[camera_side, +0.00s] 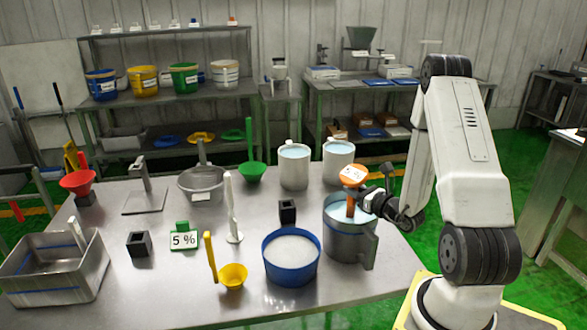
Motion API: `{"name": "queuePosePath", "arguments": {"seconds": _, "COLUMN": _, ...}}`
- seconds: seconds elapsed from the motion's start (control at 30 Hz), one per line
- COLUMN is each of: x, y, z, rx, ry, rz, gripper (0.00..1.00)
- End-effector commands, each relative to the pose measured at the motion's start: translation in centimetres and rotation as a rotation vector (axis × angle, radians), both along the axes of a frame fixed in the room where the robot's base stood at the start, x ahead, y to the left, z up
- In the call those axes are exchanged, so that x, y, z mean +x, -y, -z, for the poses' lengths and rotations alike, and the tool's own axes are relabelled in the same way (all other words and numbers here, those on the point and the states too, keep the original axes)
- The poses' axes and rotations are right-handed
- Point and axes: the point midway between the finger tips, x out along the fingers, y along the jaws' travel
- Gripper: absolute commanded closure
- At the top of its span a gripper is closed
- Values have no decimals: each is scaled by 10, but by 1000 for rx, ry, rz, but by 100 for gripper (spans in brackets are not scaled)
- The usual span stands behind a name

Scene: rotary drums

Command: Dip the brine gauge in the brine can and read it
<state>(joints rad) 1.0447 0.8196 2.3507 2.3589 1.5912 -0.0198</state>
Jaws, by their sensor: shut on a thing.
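The brine gauge (354,175) has an orange round head with a white face that appears to read "5 %". Its orange stem points down into the mouth of the brine can (345,242), a grey metal can with a handle, holding pale liquid. How deep the tip goes is hidden by the can wall. My gripper (367,197) is shut on the gauge just over the can's right rim. The fingers are small and partly hidden in this view. A card (183,239) with a green top, marked "5 %", stands on the table.
A blue tub (291,258) of white grains stands left of the can. Two pale cans (293,166) (338,160) stand behind. A yellow scoop (232,276), white upright tool (232,210) and black block (287,211) are nearby. The table's right edge is near the can.

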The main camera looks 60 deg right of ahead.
Motion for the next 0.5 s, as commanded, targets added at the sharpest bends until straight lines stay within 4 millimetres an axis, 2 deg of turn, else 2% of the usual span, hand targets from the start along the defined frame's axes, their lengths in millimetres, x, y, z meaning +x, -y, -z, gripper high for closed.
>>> {"name": "queuePosePath", "arguments": {"seconds": 0.27, "x": 0, "y": 0, "z": -3, "rx": -1, "ry": 2, "rz": 0, "gripper": 100}}
{"name": "queuePosePath", "arguments": {"seconds": 0.5, "x": 0, "y": 0, "z": -20, "rx": -2, "ry": 1, "rz": 0, "gripper": 100}}
